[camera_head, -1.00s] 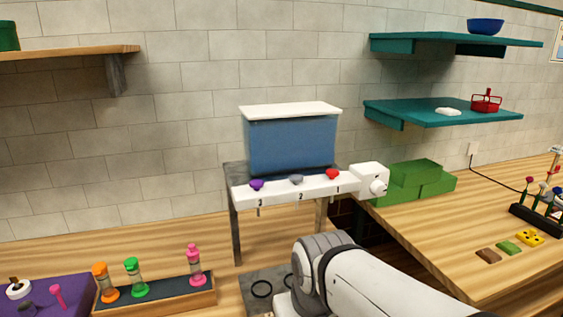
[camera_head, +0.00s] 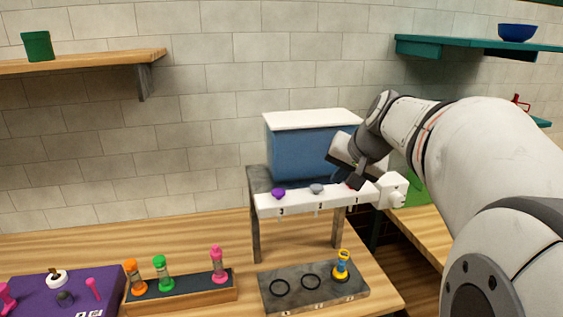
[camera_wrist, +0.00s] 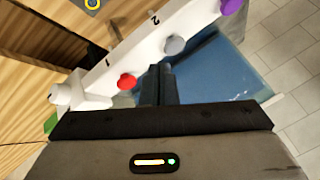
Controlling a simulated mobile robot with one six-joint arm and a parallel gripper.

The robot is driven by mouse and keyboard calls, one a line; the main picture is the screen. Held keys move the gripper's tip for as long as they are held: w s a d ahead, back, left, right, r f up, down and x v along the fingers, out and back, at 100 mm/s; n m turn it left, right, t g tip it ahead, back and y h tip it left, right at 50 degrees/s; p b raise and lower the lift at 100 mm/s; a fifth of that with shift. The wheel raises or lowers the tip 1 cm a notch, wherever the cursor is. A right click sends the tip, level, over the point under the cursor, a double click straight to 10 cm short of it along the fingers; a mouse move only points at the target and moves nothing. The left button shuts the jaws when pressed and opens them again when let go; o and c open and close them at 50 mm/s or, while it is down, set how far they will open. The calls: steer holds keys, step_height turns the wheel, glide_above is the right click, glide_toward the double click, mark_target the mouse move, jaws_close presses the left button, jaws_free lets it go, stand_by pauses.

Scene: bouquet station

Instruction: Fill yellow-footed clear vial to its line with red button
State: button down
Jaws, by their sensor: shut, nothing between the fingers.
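The yellow-footed vial (camera_head: 342,267) stands upright on the right spot of the grey plate, below the dispenser's end marked 1. Its middle looks bluish; its line and fill level are too small to tell.
The white bar also carries a grey button (camera_head: 316,188) and a purple button (camera_head: 278,193), with a blue tank (camera_head: 300,152) behind. The grey plate (camera_head: 295,297) has two empty rings. A wooden rack (camera_head: 190,297) with orange, green and pink vials stands left.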

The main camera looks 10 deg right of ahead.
steer(key=w+d+r+m+t+p, duration=0.1)
steer(key=w+d+r+t, duration=0.1)
steer(key=w+d+r, duration=0.3)
step_height(320, 180, up, 2)
steer(key=shift+d+m, duration=0.4)
steer(key=shift+d, duration=0.4)
steer(key=shift+f, duration=0.1)
step_height(320, 180, down, 8)
steer(key=b, duration=0.5)
steer(key=shift+f+b, duration=0.35)
steer(key=shift+b, duration=0.25)
steer(key=shift+f, duration=0.1)
stand_by(0.6)
steer(key=shift+f+b, duration=0.3)
steer(key=shift+b, duration=0.25)
